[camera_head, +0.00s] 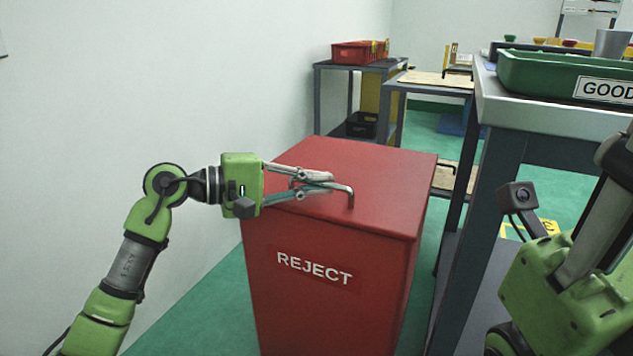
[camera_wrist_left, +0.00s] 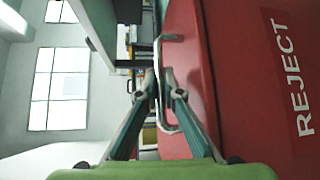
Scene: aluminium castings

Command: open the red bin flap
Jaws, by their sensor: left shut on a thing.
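The red bin (camera_head: 300,315), marked REJECT, stands on the floor in the middle of the head view. Its red top flap (camera_head: 385,180) lies flat and closed. A bent metal bar handle (camera_head: 350,198) sits at the flap's front; it also shows in the left wrist view (camera_wrist_left: 166,120). My left gripper (camera_head: 328,182) reaches in from the left, low over the flap, and is shut on the handle. In the left wrist view its fingertips (camera_wrist_left: 158,82) meet around the bar. Part of my right gripper (camera_head: 570,280) shows at the lower right; its fingertips cannot be made out clearly.
A table with a green GOOD tray (camera_head: 540,75) stands close to the bin's right. Behind are a grey shelf with a red crate (camera_head: 355,52) and a workbench (camera_head: 435,79). A white wall runs along the left. The space above the flap looks clear.

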